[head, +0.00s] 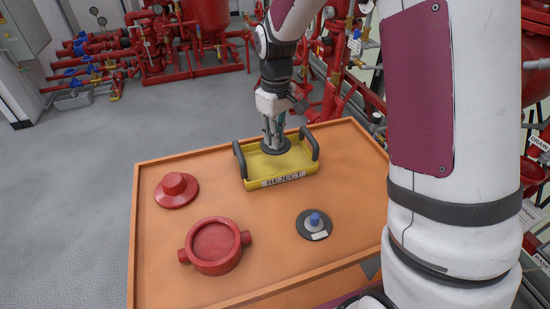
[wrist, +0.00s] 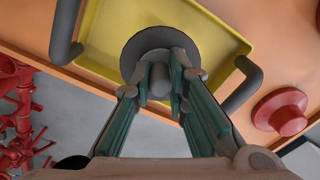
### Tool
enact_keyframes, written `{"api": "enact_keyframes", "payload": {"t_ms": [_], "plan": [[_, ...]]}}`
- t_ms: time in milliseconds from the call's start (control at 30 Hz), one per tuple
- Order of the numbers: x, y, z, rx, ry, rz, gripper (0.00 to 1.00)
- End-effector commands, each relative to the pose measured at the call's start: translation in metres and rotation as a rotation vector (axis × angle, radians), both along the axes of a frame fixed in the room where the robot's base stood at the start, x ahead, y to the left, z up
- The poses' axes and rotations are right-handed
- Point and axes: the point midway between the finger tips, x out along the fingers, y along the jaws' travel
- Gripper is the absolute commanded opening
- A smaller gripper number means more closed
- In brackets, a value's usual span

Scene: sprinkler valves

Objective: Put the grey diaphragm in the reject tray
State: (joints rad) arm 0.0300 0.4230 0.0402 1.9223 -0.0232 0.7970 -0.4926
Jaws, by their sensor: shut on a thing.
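The grey diaphragm (head: 275,147) is a dark round disc with a central knob. My gripper (head: 272,136) is shut on it from above. In the wrist view both fingers of my gripper (wrist: 161,85) close on the knob of the grey diaphragm (wrist: 140,46). The reject tray (head: 284,182) is yellow, with a REJECT label on its front and a dark handle at each end. The disc is over the inside of the reject tray (wrist: 215,28), towards its back. I cannot tell whether it touches the tray floor.
On the orange table (head: 165,255) are a red cap (head: 176,189) at the left, a red valve body (head: 214,246) in front and a dark disc with a blue knob (head: 314,223) at the front right. Red pipework (head: 185,35) stands behind. The table's right part is clear.

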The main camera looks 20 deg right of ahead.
Motion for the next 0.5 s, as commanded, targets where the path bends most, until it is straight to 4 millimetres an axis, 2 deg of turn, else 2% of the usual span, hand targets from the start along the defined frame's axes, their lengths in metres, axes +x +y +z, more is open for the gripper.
{"api": "enact_keyframes", "payload": {"t_ms": [100, 333, 500], "plan": [[-0.001, 0.000, -0.019, 0.000, 0.002, 0.000, 0.00], [0.000, 0.000, -0.036, 0.001, 0.000, -0.001, 0.00], [-0.001, 0.001, -0.059, 0.000, 0.004, -0.001, 0.00]]}}
